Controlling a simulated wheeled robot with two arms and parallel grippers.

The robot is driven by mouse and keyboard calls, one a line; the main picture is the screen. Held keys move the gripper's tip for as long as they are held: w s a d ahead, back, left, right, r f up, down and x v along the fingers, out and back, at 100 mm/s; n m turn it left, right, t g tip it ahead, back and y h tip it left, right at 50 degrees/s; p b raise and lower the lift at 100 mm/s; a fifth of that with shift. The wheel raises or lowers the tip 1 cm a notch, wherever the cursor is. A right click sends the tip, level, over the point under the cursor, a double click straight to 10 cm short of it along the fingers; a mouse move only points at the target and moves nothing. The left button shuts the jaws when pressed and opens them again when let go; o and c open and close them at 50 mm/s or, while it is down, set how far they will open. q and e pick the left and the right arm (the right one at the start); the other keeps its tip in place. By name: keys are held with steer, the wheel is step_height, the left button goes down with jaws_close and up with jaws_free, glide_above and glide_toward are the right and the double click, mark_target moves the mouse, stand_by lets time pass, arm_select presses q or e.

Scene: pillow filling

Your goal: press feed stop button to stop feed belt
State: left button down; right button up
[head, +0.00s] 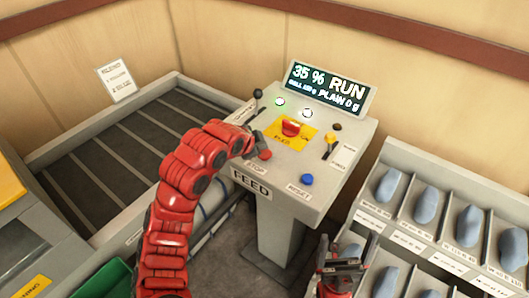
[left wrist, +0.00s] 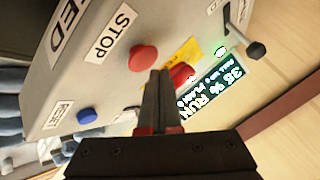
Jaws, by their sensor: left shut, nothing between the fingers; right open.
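The red stop button (head: 264,154) sits on the sloped grey control panel (head: 335,185), beside a label reading STOP. In the left wrist view the button (left wrist: 144,59) is a round red cap, just left of my fingertips. My left gripper (head: 252,142) is shut and empty over the panel, close to the button. Its fingers (left wrist: 160,72) look apart from the button, but I cannot tell the exact gap. My right gripper (head: 342,266) is open and low, in front of the panel. The display (head: 328,88) reads 35 % RUN.
A large red knob on a yellow plate (head: 291,128), a lever (head: 257,95) and a blue reset button (head: 306,179) share the panel. The belt (head: 150,140) lies to the left. A rack of blue pillows (head: 427,207) stands right.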

stand_by(0.4)
arm_select(q)
steer(key=shift+f+b, duration=0.45)
steer(key=shift+b, duration=0.05)
steer(key=shift+f+b, duration=0.4)
steer(key=shift+f, duration=0.1)
stand_by(0.5)
steer(key=shift+r, duration=0.1)
stand_by(0.3)
steer(key=shift+r, duration=0.85)
steer(key=shift+r+p, duration=0.4)
steer(key=shift+r, duration=2.15)
